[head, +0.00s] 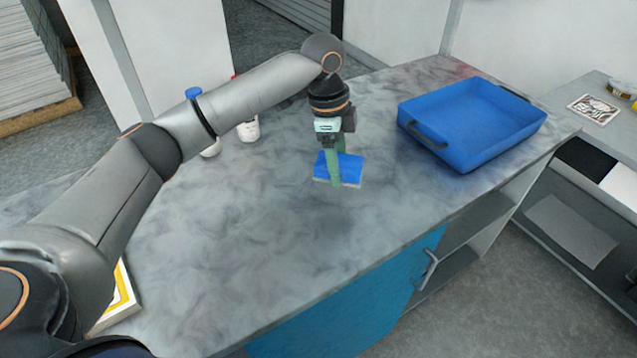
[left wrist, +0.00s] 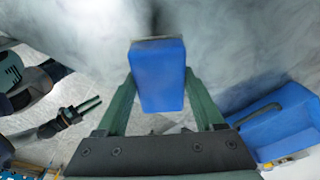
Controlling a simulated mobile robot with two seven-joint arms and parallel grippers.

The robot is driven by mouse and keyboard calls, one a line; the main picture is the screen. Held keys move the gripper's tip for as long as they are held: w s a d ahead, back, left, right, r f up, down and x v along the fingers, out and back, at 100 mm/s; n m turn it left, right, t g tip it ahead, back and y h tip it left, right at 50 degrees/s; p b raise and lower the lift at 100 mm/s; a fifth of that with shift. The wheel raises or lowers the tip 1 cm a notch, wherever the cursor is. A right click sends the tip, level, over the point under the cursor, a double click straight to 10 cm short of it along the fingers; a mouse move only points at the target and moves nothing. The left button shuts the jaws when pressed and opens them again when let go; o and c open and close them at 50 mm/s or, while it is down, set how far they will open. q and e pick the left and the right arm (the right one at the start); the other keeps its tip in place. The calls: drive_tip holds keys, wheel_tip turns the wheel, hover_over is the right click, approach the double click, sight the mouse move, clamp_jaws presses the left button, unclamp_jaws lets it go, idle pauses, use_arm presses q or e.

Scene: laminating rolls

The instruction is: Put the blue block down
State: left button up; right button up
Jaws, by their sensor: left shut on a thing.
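My left gripper (head: 337,178) comes down over the middle of the grey marbled worktop (head: 230,230), its green fingers pointing downward. It is shut on the blue block (head: 350,168), which has a pale lower face. In the left wrist view the blue block (left wrist: 158,78) sits between the two green fingers. The block seems to be held a little above the worktop, with a soft shadow below; the exact gap is hard to tell. Part of what looks like my right gripper (left wrist: 92,106) shows at the left of the wrist view, too small to judge.
A blue tray (head: 478,118) with dark handles stands to the right on the worktop. White bottles (head: 248,128) stand behind my left arm, one with a blue cap. A yellow-bordered item (head: 122,300) lies at the front left. The worktop around the block is clear.

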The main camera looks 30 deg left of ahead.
sight(320, 196)
use_arm(q)
drive_tip(key=a+f, duration=0.1)
drive_tip(key=f, duration=0.1)
drive_tip(key=a+f, duration=0.2)
drive_tip(key=shift+a+f, duration=0.8)
drive_tip(key=shift+f, duration=0.2)
drive_tip(key=shift+d+f, duration=0.15)
drive_tip(key=shift+f, duration=1.2)
drive_tip(key=o, duration=1.2)
wheel_tip(320, 196, up, 12)
drive_tip(key=a, duration=0.1)
drive_tip(key=shift+s+a, duration=0.2)
drive_tip(key=shift+a, duration=0.15)
